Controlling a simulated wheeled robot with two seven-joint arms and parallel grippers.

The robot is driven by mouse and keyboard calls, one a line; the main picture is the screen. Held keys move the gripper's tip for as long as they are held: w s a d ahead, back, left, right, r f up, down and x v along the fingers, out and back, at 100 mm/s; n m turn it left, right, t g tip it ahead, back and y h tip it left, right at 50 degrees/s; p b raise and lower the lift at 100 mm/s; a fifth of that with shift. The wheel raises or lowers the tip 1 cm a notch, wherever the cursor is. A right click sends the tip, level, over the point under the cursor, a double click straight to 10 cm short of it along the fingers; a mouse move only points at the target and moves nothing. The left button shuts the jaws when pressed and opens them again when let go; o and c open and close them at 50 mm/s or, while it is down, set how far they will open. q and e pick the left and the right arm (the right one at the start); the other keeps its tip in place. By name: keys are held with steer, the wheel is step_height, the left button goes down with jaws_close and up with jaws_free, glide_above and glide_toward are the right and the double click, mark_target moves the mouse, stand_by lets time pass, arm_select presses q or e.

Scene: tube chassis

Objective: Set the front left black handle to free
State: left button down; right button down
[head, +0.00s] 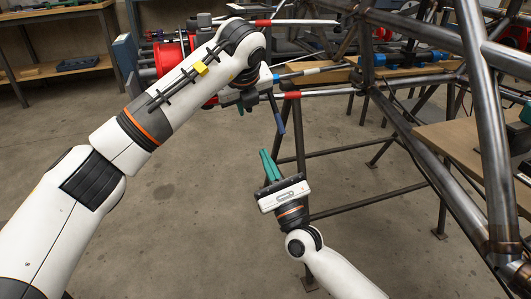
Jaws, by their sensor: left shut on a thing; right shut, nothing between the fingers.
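My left gripper (243,103) is at the near end of the red and blue fixture, beside the tube chassis. It is shut on a dark part that I take to be the black handle; my own wrist and the fingers hide most of the contact. A dark bar with a bluish lower end (278,116) hangs down just right of this gripper. My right gripper (265,153) is lower in the picture, its teal fingers closed together and empty, pointing up and apart from the fixture. The handle's exact setting cannot be seen.
The tube chassis (430,150) fills the right side with thick metal tubes. A red spool-like part (170,57) stands behind my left arm. Red and white rods (325,92) run from the fixture to the chassis. A workbench (60,75) is at the back left. The floor between is clear.

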steer(key=w+a+r, duration=0.3)
steer(key=w+r, duration=0.1)
steer(key=r, duration=0.4)
steer(key=shift+a, duration=0.15)
